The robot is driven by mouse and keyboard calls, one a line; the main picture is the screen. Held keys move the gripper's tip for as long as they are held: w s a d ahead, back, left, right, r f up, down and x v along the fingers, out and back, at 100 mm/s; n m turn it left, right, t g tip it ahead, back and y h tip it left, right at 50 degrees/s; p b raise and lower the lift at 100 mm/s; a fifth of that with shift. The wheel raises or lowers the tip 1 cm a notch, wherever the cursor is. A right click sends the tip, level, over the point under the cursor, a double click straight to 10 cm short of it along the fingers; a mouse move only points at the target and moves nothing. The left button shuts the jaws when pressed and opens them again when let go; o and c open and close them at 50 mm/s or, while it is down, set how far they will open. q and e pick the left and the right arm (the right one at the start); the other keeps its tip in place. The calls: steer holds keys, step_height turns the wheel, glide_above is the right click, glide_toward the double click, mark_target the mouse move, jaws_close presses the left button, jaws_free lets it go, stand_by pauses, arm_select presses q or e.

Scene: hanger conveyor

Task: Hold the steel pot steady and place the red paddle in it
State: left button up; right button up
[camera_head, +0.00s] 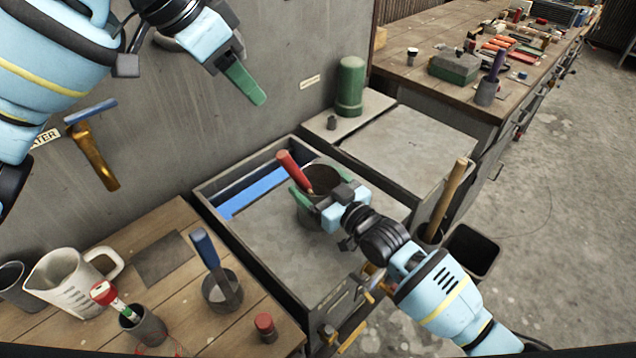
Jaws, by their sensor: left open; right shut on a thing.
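The steel pot (323,178) is a dark round vessel in the grey basin. My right gripper (311,202) is shut on it, with green fingers at its side; the arm hides part of the pot. The red paddle (294,172) stands in the pot, its red handle tilted up to the left and its lower end hidden inside. My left gripper (246,85) is open and empty, high at the upper left in front of the grey wall, apart from the pot and paddle.
The basin (272,283) has raised walls and a blue strip (252,193). On the wooden table stand a white pitcher (70,283), a cup with a blue-handled tool (222,291) and a red-capped item (265,327). A green cylinder (350,85) stands behind.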

stand_by(0.4)
steer(key=o, duration=0.8)
steer(key=shift+o, duration=0.2)
steer(key=shift+s+d, duration=0.1)
steer(key=v, duration=1.1)
steer(key=shift+s+d, duration=0.2)
steer(key=shift+s, duration=0.15)
